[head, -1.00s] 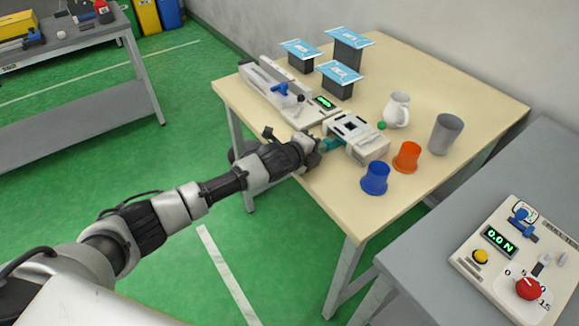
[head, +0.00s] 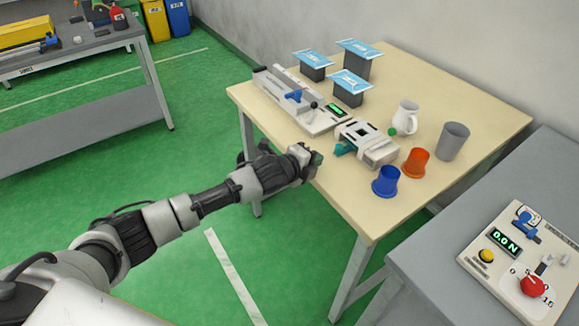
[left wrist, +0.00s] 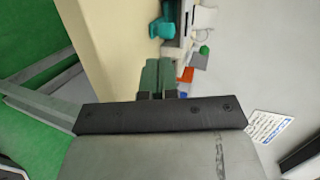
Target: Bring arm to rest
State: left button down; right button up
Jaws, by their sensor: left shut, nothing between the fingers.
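My left arm comes in from the left of the head view. Its gripper (head: 314,160) is at the near left edge of the wooden table, in front of the white device with a teal part (head: 366,143), and apart from it. In the left wrist view the two green fingers (left wrist: 157,76) are together with nothing between them. The teal part (left wrist: 164,22) shows beyond them, at the top. My right gripper is in neither view.
The table (head: 330,185) holds a blue cup (head: 385,182), an orange cup (head: 416,162), a grey cup (head: 452,142), a white jug (head: 405,117), a long machine (head: 298,100) and several blue-topped boxes. A control panel (head: 520,262) stands on the right bench. Green floor lies open at left.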

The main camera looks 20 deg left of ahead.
pick_arm(q)
jog(key=shift+s+a, duration=0.35)
jog(key=shift+s, duration=0.15)
jog(key=v, duration=0.6)
jog(key=s+a+f+n+g+y, duration=0.1)
jog(key=a+f+n+y, duration=0.2)
jog(key=f, duration=0.6)
jog(key=s+a+f+n, duration=0.1)
jog(key=a+f+n, duration=0.1)
jog(key=f+n, duration=0.5)
jog(key=s+a+f+n+g+y, duration=0.1)
jog(key=s+a+f+n+g, duration=0.1)
jog(key=s+f, duration=0.5)
jog(key=s+a+f+n+g+y, duration=0.15)
jog(key=s+f, duration=0.25)
jog(key=f, duration=0.6)
jog(key=s+f+n+g, duration=0.2)
jog(key=s+f, duration=0.3)
jog(key=s, duration=0.7)
jog(key=s+d+f+n+g+y, duration=0.1)
jog(key=s+f, duration=0.5)
jog(key=s, duration=0.6)
jog(key=s+f+n+g, duration=0.4)
jog(key=s+f+n, duration=0.1)
jog(key=s, duration=0.7)
jog(key=shift+s+d+f, duration=0.25)
jog(key=shift+f, duration=0.3)
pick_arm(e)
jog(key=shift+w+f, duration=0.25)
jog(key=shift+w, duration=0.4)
